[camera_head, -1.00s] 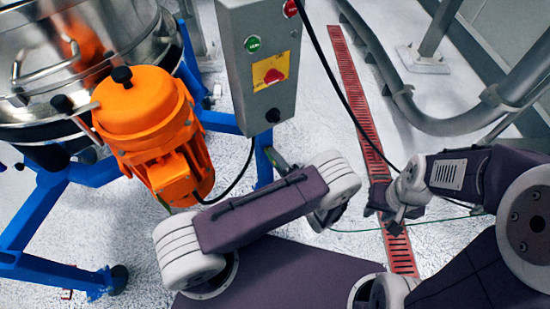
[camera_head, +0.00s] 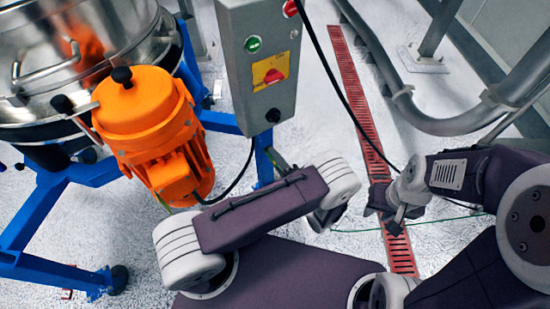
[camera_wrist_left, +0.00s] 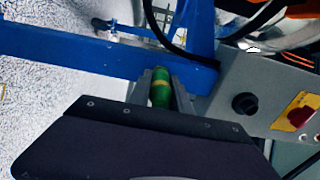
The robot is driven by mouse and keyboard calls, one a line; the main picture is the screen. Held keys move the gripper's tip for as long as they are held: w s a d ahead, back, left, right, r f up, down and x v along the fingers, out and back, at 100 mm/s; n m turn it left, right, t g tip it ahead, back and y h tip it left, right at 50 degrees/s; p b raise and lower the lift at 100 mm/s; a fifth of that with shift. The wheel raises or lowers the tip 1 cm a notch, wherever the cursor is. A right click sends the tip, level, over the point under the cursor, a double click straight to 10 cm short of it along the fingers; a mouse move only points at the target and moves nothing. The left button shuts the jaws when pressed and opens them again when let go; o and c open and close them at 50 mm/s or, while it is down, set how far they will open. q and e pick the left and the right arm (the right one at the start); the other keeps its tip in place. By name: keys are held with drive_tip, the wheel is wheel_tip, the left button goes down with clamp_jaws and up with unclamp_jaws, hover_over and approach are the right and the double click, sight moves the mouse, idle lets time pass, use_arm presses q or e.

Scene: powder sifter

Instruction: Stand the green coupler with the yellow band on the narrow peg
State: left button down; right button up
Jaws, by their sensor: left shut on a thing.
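The green coupler with the yellow band (camera_wrist_left: 160,91) sits between the two fingers of my left gripper (camera_wrist_left: 160,82) in the left wrist view. The gripper is shut on it, and the housing hides its lower end. In the head view my left gripper (camera_head: 279,160) is just below the control box, mostly hidden by my own arm, and the coupler cannot be made out clearly. My right gripper (camera_head: 394,221) is over the red floor grating; whether its fingers are open cannot be told. I cannot make out the narrow peg in either view.
A grey control box (camera_head: 258,75) with buttons stands close to my left gripper. A blue frame (camera_head: 35,215) carries the steel sifter (camera_head: 50,50) and orange motor (camera_head: 150,125). A blue beam (camera_wrist_left: 60,48) crosses beyond the fingers. A black cable (camera_head: 335,85) hangs right of the box.

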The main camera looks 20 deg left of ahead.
idle(0.4)
use_arm(q)
drive_tip(key=v, duration=0.6)
idle(1.0)
idle(0.3)
